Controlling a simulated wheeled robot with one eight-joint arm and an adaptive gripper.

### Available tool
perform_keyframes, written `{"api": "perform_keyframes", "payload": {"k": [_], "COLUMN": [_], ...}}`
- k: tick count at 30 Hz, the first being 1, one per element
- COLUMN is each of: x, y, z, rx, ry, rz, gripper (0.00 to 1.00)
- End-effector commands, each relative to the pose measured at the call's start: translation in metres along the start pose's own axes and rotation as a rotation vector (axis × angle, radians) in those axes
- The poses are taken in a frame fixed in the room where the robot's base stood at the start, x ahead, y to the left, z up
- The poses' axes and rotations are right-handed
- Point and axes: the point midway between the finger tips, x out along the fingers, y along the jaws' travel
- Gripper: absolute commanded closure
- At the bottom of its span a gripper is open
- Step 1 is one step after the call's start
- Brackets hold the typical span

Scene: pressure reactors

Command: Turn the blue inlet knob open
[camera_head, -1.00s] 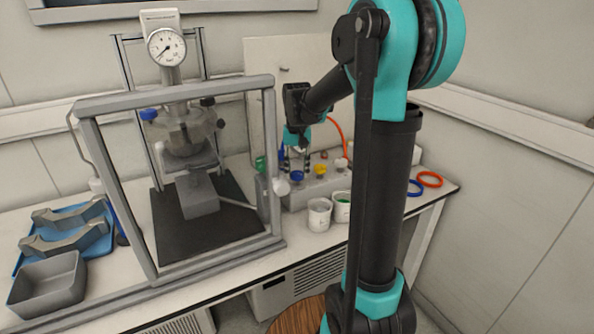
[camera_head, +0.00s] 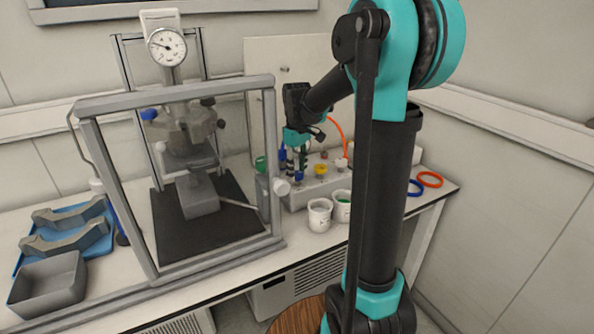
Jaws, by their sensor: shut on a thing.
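The blue inlet knob (camera_head: 298,177) sits at the front left of the grey valve block (camera_head: 318,188) on the bench. My gripper (camera_head: 297,165) points down over the block, with its fingers shut on the blue knob. The fingers hide the upper part of the knob, and its exact angle is too small to read. A yellow knob (camera_head: 321,170) and a white knob (camera_head: 341,164) stand to its right on the block.
A framed reactor (camera_head: 186,135) with a pressure gauge (camera_head: 167,47) stands left of the block. Two white cups (camera_head: 319,215) stand in front. Blue and orange rings (camera_head: 430,179) lie at right. A grey bin (camera_head: 48,284) is far left.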

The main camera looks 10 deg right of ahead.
Motion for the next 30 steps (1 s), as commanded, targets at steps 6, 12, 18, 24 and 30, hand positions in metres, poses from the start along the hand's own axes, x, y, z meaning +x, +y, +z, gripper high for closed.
{"api": "perform_keyframes", "payload": {"k": [6, 12, 18, 24, 30], "x": [-0.0002, -0.0002, -0.0002, -0.0002, -0.0001], "y": [0.0001, 0.0001, 0.0002, 0.0002, 0.0001], "z": [-0.0001, -0.0001, -0.0001, -0.0001, 0.0000], "rx": [-0.076, -0.105, -0.109, -0.108, -0.108], "ry": [0.000, 0.000, 0.000, 0.000, 0.000], "rz": [0.000, 0.000, 0.000, 0.001, 0.000], "gripper": [0.92, 0.92, 0.92, 0.62, 0.42]}}
